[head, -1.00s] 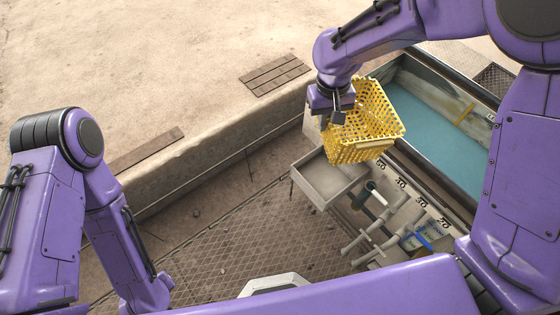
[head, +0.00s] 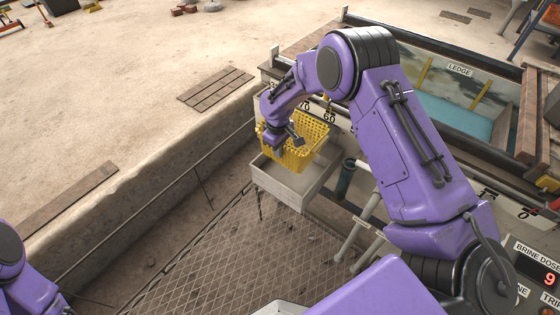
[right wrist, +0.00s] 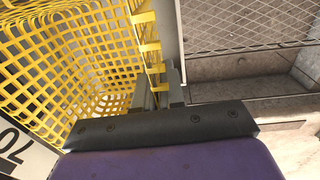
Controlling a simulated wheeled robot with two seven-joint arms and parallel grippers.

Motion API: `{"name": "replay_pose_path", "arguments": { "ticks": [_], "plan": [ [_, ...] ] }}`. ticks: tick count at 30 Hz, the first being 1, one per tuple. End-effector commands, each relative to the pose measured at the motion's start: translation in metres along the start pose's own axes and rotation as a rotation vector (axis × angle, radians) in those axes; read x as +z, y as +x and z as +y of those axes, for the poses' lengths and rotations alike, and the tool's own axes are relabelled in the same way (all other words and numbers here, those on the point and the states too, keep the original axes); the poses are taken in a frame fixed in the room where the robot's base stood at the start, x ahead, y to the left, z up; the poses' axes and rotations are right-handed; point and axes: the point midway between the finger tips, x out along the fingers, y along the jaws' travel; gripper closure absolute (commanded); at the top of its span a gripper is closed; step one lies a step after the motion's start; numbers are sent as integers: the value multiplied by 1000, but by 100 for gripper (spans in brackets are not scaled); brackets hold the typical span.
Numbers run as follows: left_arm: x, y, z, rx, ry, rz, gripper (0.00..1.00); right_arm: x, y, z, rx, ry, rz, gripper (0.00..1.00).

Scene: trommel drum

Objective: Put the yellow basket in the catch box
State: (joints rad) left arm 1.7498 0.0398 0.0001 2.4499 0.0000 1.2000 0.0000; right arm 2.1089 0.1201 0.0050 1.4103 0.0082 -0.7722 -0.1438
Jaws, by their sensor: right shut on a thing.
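The yellow basket (head: 312,145) is a perforated open basket, slightly tilted, over the back part of a pale grey open box (head: 273,186), which I take to be the catch box. Its lower end overlaps the box opening in the head view; I cannot tell whether it touches the box. My right gripper (head: 286,143) is shut on the basket's rim at its near left side. In the right wrist view the basket (right wrist: 85,75) fills the left, with its wall between the fingers (right wrist: 158,92). My left gripper is outside the head view; only its arm shows.
A tank with teal liquid (head: 455,115) and a ledge sign stands at the right behind my right arm. Pipes (head: 365,215) and a dark green cylinder (head: 345,178) stand right of the box. A grating floor (head: 220,245) lies in front. A concrete wall edge runs at the left.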

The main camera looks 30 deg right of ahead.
Motion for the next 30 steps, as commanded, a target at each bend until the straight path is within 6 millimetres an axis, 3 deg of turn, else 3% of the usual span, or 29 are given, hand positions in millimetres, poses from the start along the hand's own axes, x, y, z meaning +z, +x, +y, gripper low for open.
{"name": "replay_pose_path", "arguments": {
  "ticks": [8, 20, 30],
  "plan": [
    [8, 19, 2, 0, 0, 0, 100, 0, 19, -1, 1, -1, 1, 100],
    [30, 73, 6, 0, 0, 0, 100, 1, 66, -4, 1, -1, 1, 100],
    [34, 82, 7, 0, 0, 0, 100, 1, 104, -7, 1, -1, 0, 100]
  ]
}}
